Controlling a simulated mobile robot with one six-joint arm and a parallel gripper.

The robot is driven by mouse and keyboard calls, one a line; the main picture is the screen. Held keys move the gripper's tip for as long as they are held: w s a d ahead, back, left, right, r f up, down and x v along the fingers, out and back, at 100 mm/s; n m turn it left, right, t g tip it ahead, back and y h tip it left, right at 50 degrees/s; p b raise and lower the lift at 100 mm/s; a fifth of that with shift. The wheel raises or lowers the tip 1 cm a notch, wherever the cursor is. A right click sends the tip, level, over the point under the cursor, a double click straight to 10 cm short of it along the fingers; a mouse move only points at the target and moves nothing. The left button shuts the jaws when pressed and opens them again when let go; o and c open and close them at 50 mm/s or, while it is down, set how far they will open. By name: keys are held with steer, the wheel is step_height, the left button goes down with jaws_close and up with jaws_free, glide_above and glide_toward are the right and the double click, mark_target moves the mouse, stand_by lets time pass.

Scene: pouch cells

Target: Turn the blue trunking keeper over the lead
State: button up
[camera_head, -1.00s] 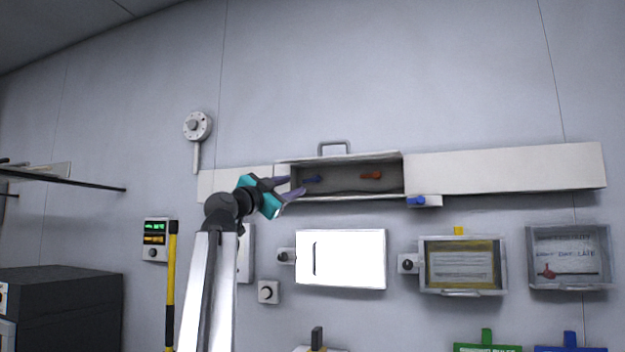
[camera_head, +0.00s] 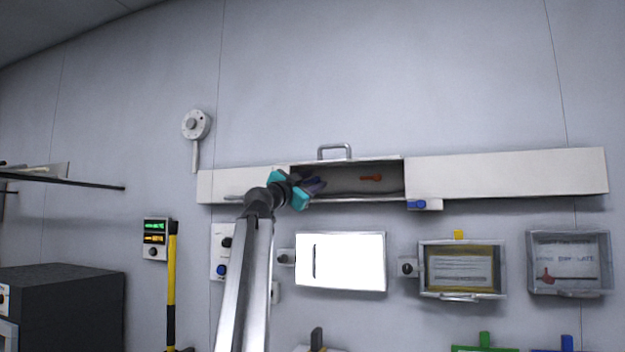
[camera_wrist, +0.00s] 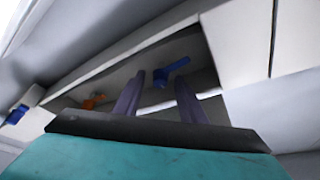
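The blue keeper (camera_wrist: 172,72) is inside the open trunking bay (camera_head: 340,192), at its left end in the head view, where my gripper mostly hides it. In the wrist view it lies ahead of and between my two purple fingers, near their tips. My gripper (camera_head: 318,186) is open, its fingers apart and reaching into the left end of the bay; it also shows in the wrist view (camera_wrist: 158,90). I cannot tell whether a finger touches the keeper. The lead (camera_head: 350,194) is a dark line along the bay's bottom, partly hidden.
An orange keeper (camera_head: 371,178) sits further right in the bay. A small block with a blue piece (camera_head: 416,204) is under the bay's right end. The lid handle (camera_head: 334,151) rises above. A bright white panel (camera_head: 340,261) and framed boxes (camera_head: 462,268) hang below.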

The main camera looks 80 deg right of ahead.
steer(key=shift+c, duration=0.3)
steer(key=shift+d, duration=0.15)
jaws_close()
